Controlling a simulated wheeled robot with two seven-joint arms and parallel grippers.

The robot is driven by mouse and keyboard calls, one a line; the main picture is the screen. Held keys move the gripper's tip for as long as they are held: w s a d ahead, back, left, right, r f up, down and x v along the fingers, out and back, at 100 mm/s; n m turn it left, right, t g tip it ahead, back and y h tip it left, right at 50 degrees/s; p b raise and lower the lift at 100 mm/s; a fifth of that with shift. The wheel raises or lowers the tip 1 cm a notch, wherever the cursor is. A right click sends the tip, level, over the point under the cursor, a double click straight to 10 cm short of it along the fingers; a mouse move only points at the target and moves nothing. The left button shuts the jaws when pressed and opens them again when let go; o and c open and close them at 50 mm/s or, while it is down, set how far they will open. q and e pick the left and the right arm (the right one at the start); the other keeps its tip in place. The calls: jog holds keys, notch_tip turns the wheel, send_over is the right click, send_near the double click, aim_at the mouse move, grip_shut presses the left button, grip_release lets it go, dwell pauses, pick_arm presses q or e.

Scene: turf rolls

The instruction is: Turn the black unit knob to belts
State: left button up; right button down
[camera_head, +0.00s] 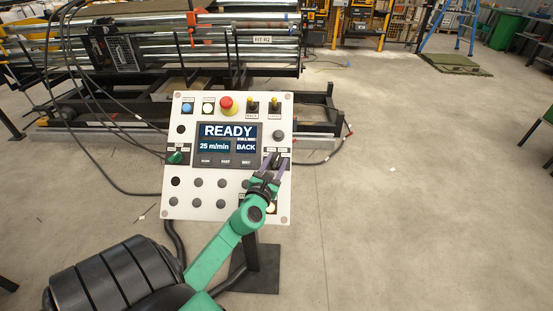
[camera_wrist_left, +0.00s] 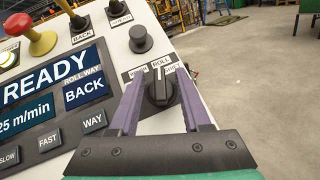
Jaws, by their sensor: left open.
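The black unit knob (camera_wrist_left: 158,92) is on the right side of the white control panel (camera_head: 184,218). Its ridge points up, toward the middle label ROLL; the small labels to either side are too partly covered to read surely. My left gripper (camera_head: 272,160) reaches the panel from below. In the left wrist view the open purple fingers (camera_wrist_left: 159,80) stand on either side of the knob; I cannot tell whether they touch it. The screen (camera_head: 228,139) reads READY, 25 m/min and BACK. My right gripper is not in view.
A red emergency button (camera_head: 227,104) and toggle switches sit along the panel's top. A dark round knob (camera_wrist_left: 140,39) stands just above the unit knob. A green knob (camera_head: 175,157) is at the panel's left.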

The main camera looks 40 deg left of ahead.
pick_arm(q)
jog(key=shift+w+a, duration=0.1)
jog(key=shift+w, duration=0.2)
grip_shut()
jog(key=shift+s, duration=0.1)
jog(key=shift+n+y, duration=0.3)
jog(key=shift+n, duration=0.1)
jog(key=shift+f+n+g+y, duration=0.1)
jog(key=shift+n+g+y, duration=0.3)
jog(key=shift+n+y, duration=0.6)
jog(key=n+g+y, duration=0.2)
jog(key=n, duration=0.2)
jog(key=shift+f+y, duration=0.1)
jog(key=shift+y, duration=0.2)
jog(key=n+g+y+b, duration=0.1)
jog(key=n+g, duration=0.2)
jog(key=n, duration=0.1)
jog(key=n+g+y+b, duration=0.1)
jog(key=n+g+y, duration=0.1)
jog(key=n, duration=0.3)
jog(key=shift+f+g+y, duration=0.1)
jog(key=shift+g+y, duration=0.2)
jog(key=shift+g, duration=0.5)
jog(key=shift+s+n+g+b, duration=0.15)
jog(key=shift+n+g+b, duration=0.7)
jog(key=shift+n+g, duration=1.7)
jog(key=shift+n, duration=0.35)
